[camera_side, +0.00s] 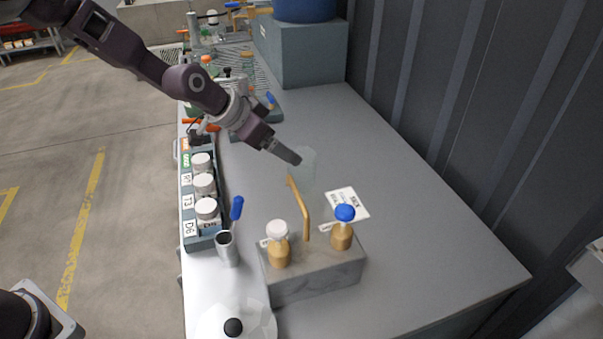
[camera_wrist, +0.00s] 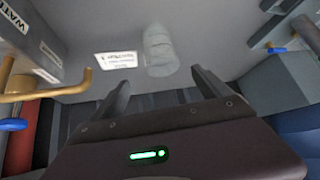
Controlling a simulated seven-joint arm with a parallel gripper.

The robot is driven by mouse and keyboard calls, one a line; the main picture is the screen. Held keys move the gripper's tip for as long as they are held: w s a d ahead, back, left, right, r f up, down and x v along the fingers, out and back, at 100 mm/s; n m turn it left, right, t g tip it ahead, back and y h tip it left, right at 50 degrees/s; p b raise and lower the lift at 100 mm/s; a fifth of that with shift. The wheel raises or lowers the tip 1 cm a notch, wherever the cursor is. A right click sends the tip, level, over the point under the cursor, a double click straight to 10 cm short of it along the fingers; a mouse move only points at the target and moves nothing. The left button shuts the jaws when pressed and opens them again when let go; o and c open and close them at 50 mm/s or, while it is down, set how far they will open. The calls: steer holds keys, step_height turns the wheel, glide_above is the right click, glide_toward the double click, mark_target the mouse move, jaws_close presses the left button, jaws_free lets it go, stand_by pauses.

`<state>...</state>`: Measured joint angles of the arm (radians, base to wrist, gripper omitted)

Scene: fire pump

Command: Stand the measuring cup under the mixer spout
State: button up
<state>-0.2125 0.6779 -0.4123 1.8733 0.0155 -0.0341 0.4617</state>
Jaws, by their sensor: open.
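The clear measuring cup (camera_side: 306,172) shows faintly on the grey bench, just past my gripper's fingertips. In the wrist view the translucent cup (camera_wrist: 159,52) is ahead of the gap between my fingers, apart from them as far as I can tell. My gripper (camera_side: 291,156) is open and tilted low; its two spread fingers (camera_wrist: 160,88) hold nothing. The brass mixer spout (camera_side: 302,205) rises from a grey block with two taps and bends toward the cup. It also shows in the wrist view (camera_wrist: 45,92) at left. The cup appears beside the spout's end; I cannot tell whether it is beneath it.
A white printed card (camera_side: 346,203) lies behind the mixer block (camera_side: 315,272). A rack of white-capped bottles (camera_side: 205,185) lines the left edge. A metal beaker (camera_side: 227,249) with a blue-handled tool stands in front. The bench's right side is clear. A blue drum (camera_side: 304,9) is at the back.

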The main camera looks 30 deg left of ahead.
mark_target(309, 165)
steer(key=shift+t+h, duration=0.3)
steer(key=x, duration=0.9)
steer(key=a+x, duration=0.1)
steer(key=x, duration=0.4)
steer(key=shift+s+f, duration=0.15)
steer(key=shift+f, duration=0.3)
steer(key=c, duration=1.6)
